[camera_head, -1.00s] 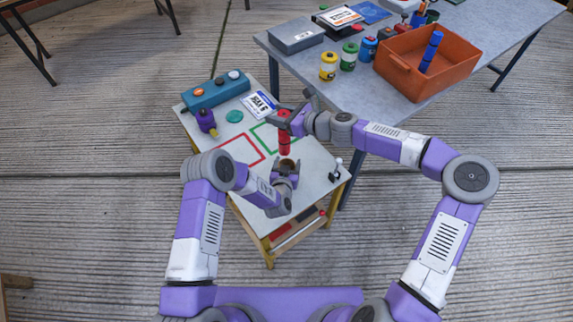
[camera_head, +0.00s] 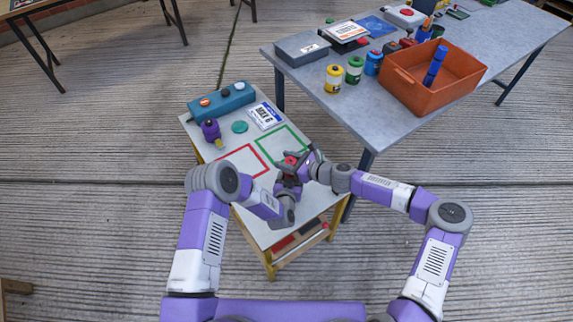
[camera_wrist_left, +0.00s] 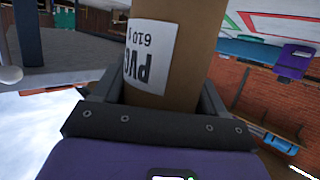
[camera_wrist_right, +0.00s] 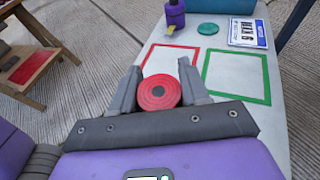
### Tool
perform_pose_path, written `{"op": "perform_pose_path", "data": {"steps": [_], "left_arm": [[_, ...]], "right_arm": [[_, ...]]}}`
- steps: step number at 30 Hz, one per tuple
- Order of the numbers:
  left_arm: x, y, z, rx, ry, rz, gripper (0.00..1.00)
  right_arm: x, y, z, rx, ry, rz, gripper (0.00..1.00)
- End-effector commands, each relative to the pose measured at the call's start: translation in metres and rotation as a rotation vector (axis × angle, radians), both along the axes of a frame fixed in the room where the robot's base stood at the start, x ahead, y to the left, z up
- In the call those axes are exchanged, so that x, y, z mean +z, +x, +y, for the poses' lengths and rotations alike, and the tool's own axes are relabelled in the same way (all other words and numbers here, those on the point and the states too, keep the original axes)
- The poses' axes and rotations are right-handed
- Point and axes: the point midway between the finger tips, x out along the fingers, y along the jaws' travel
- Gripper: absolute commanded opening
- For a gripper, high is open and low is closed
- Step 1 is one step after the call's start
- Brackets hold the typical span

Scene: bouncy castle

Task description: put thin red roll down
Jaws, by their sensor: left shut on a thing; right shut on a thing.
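The thin red roll (camera_head: 291,160) is in my right gripper (camera_head: 299,166), above the small table. The right wrist view shows its round red end (camera_wrist_right: 159,91) between the two fingers. My left gripper (camera_head: 288,187) is just below and is shut on a brown cardboard tube (camera_wrist_left: 170,65) with a white PVC label. The tube is mostly hidden in the head view. Whether the roll's lower end is inside the tube or only above it cannot be seen.
The small table (camera_head: 225,140) bears a red outline, a green outline, a MAX 6 card (camera_head: 265,115), a teal disc (camera_head: 240,127), a purple bottle (camera_head: 211,131) and a teal button box (camera_head: 222,99). A grey table (camera_head: 440,110) with an orange crate (camera_head: 412,95) stands behind right.

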Motion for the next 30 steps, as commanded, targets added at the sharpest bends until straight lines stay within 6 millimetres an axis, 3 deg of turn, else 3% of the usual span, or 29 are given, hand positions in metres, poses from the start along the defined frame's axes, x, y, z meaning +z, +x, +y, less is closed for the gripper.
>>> {"op": "perform_pose_path", "data": {"steps": [5, 17, 18, 22, 30], "left_arm": [[0.001, 0.0, 0.0, 0.0, 0.0, -0.002, 0.21], [0.001, 0.0, 0.0, 0.0, 0.0, -0.002, 0.21], [0.001, 0.0, 0.0, 0.0, 0.0, -0.002, 0.21], [0.001, 0.0, 0.0, 0.0, 0.0, -0.002, 0.21], [0.001, 0.0, 0.0, 0.0, 0.0, -0.002, 0.21]], "right_arm": [[-0.022, 0.0, 0.0, -0.001, 0.001, 0.002, 0.0], [-0.027, 0.0, 0.0, -0.001, 0.0, 0.001, 0.0], [-0.027, 0.0, 0.0, -0.001, 0.0, 0.0, 0.51], [-0.027, 0.0, 0.0, -0.001, -0.001, 0.0, 0.7], [-0.024, 0.0, 0.0, -0.001, 0.0, 0.0, 0.7]]}}
